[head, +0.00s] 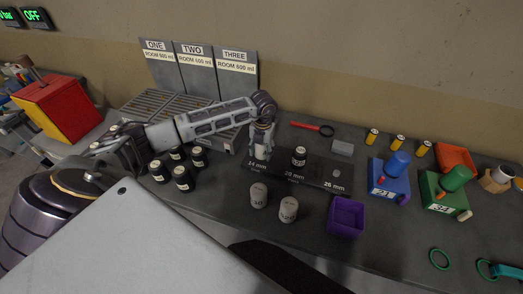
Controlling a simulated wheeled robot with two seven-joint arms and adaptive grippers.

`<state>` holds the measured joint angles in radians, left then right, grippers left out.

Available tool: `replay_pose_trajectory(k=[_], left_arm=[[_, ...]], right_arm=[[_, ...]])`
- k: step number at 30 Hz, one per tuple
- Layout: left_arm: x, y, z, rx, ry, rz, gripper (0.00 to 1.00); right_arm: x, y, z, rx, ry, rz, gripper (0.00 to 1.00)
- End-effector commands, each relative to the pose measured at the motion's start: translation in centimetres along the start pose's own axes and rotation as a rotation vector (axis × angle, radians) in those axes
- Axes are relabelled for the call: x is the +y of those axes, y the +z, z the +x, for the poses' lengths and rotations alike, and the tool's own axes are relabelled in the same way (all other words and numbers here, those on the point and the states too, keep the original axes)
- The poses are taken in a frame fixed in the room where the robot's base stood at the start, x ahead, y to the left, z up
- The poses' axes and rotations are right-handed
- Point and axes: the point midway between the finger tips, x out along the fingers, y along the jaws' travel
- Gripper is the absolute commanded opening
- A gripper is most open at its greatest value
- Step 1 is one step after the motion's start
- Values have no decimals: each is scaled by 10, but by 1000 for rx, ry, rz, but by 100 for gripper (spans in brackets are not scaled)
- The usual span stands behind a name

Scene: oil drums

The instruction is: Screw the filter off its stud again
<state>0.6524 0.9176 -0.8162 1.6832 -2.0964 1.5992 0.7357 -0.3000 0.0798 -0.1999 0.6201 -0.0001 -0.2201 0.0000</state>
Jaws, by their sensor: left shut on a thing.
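My left gripper (263,144) reaches down over the 24 mm station and is shut on a pale filter (262,154), which appears upright there. Its stud and top are hidden. A small grey stud (337,173) shows bare at the 26 mm station. Two more pale filters, one (258,195) and another (288,208), stand in front of the plate. My right gripper is not in view.
Several black jars (183,179) stand left of the plate, below my left arm. A purple bin (346,216) is at its front right. A red-handled tool (312,129) and grey block (342,147) lie behind. Blue (389,180) and green (445,192) boxes stand right.

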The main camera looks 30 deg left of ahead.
Motion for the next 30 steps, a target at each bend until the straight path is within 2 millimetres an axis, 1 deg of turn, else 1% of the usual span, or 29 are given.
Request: replay_pose_trajectory(k=[6, 15, 16, 21, 30], left_arm=[[0, 2, -2, -2, 0, -111, 22], [0, 2, -2, -1, 0, -130, 22], [0, 2, -2, -1, 0, -130, 55], [0, 1, -1, 1, 0, -129, 77], [0, 0, 0, 3, 0, -127, 78]], right_arm=[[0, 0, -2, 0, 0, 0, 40], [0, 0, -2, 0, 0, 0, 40], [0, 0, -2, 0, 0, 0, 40], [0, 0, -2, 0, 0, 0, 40], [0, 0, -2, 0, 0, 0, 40]])
